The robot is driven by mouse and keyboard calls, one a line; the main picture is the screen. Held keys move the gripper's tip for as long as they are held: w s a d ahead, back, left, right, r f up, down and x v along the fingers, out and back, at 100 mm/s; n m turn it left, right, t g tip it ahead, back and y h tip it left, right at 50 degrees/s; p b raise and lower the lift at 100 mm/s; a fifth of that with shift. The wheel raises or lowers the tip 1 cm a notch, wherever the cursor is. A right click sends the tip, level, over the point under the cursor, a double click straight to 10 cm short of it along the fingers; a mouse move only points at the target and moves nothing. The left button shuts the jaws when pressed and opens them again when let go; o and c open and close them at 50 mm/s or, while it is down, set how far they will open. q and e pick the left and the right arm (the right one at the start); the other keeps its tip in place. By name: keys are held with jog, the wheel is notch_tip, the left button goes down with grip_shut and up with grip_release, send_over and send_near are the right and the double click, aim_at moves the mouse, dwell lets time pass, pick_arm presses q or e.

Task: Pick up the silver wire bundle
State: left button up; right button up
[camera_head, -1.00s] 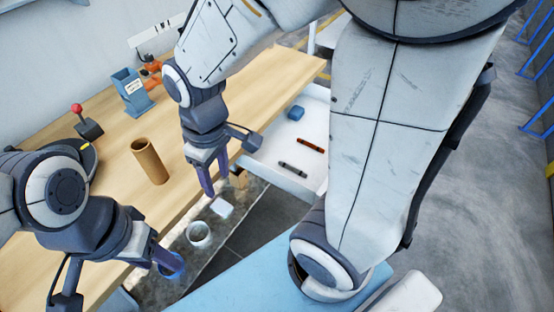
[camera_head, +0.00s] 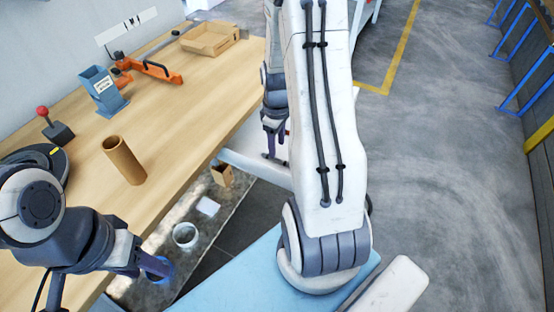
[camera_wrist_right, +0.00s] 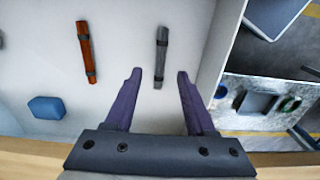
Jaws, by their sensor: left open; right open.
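The silver wire bundle (camera_wrist_right: 161,57) is a short grey rod with dark bands, lying on a white tray surface in the right wrist view. An orange-brown bundle (camera_wrist_right: 86,52) lies to its left. My right gripper (camera_wrist_right: 158,76) is open and empty, with the silver bundle lying between and just beyond its fingertips. The height of the fingers above the tray is hard to judge. In the head view my right gripper (camera_head: 274,150) hangs at the tray, and my arm hides both bundles. My left gripper (camera_head: 148,264) is open at the lower left, near a blue ring (camera_head: 158,268).
The tray's side wall (camera_wrist_right: 220,45) stands to the right. On the wooden table (camera_head: 200,105) are a brown tube (camera_head: 124,160), a blue holder (camera_head: 104,91), an orange tool (camera_head: 150,70) and a cardboard tray (camera_head: 210,38).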

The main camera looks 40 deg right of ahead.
aim_at(278, 158)
jog(key=f, duration=0.5)
jog(key=shift+s+f, duration=0.15)
jog(key=shift+s, duration=0.05)
grip_shut()
